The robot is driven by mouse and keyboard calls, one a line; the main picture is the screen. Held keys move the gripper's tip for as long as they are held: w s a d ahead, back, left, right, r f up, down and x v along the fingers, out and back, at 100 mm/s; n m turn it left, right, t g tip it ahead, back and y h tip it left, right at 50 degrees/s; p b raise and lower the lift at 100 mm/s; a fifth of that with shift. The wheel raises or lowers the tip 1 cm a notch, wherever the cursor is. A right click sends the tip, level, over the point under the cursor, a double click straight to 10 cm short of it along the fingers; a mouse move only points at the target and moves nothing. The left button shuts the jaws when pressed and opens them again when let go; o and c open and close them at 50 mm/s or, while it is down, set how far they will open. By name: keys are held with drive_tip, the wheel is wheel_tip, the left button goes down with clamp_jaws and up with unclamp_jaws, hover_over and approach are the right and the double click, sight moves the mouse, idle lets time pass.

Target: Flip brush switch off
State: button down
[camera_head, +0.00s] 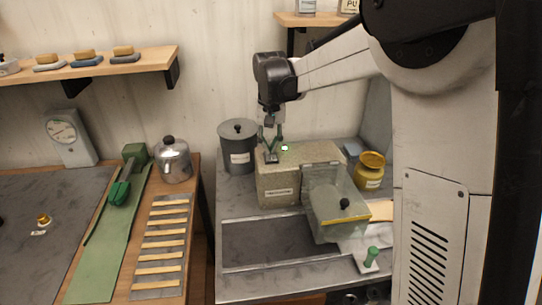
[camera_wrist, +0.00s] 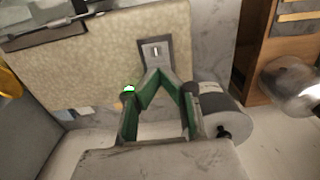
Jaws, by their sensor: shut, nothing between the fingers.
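The brush switch (camera_wrist: 155,52) is a small toggle on a dark rectangular plate on top of a beige speckled machine box (camera_head: 277,188). A lit green lamp (camera_wrist: 128,90) sits on the same top, and it also shows in the head view (camera_head: 285,148). My gripper (camera_wrist: 158,74) has green fingers that meet at their tips, with nothing between them. The tips are close to the near edge of the switch plate in the wrist view; I cannot tell whether they touch it. In the head view my gripper (camera_head: 271,150) points down over the box top and partly hides the switch plate.
A grey lidded canister (camera_head: 238,155) stands close beside the box at its left. A yellow jar (camera_head: 370,172) stands at the right. A wooden shelf (camera_head: 297,19) hangs above, behind my arm.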

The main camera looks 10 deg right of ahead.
drive_tip(key=shift+f, duration=0.15)
drive_tip(key=shift+r+p, duration=1.7)
drive_tip(key=shift+r, duration=1.8)
